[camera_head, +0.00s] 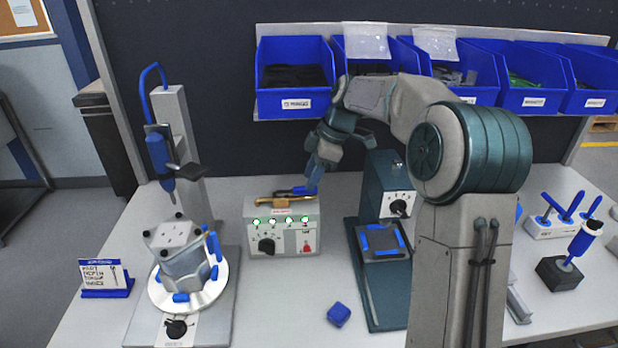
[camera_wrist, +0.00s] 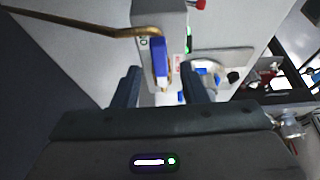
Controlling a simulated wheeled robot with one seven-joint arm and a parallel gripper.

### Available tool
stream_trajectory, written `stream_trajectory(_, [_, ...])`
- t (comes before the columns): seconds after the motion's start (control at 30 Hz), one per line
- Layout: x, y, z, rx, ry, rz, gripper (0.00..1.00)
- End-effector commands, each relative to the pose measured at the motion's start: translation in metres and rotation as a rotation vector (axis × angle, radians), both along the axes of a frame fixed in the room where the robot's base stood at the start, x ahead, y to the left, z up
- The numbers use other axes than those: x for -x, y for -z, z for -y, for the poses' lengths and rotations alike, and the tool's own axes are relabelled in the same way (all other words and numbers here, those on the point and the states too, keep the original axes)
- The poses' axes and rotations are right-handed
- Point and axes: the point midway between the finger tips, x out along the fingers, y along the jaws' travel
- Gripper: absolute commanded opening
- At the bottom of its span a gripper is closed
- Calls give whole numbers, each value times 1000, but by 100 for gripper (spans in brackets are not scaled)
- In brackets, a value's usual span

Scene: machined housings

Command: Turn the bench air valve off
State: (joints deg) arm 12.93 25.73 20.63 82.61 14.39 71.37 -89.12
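The bench air valve shows as a blue lever (camera_head: 298,190) by a brass pipe (camera_head: 268,199), on top of a pale control box (camera_head: 284,237) in the head view. In the wrist view the blue lever (camera_wrist: 160,57) stands near the middle, and the brass pipe (camera_wrist: 85,26) comes in from the left. My gripper (camera_head: 313,186) reaches down over the right end of the lever. In the wrist view the two dark fingers of my gripper (camera_wrist: 162,78) are apart, with the lever's end between them and gaps on both sides. Whether the fingers touch it is not clear.
A teal press-like unit (camera_head: 383,195) stands right of the box. A fixture with a metal housing (camera_head: 182,258) is at the left. Blue bins (camera_head: 295,70) hang behind. A small blue block (camera_head: 338,314) lies in front, with clear bench around it.

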Motion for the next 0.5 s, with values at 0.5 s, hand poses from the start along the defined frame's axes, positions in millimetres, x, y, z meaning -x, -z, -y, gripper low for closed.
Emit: stream_trajectory(0.5, [0,22,-6,1,2,-2,39])
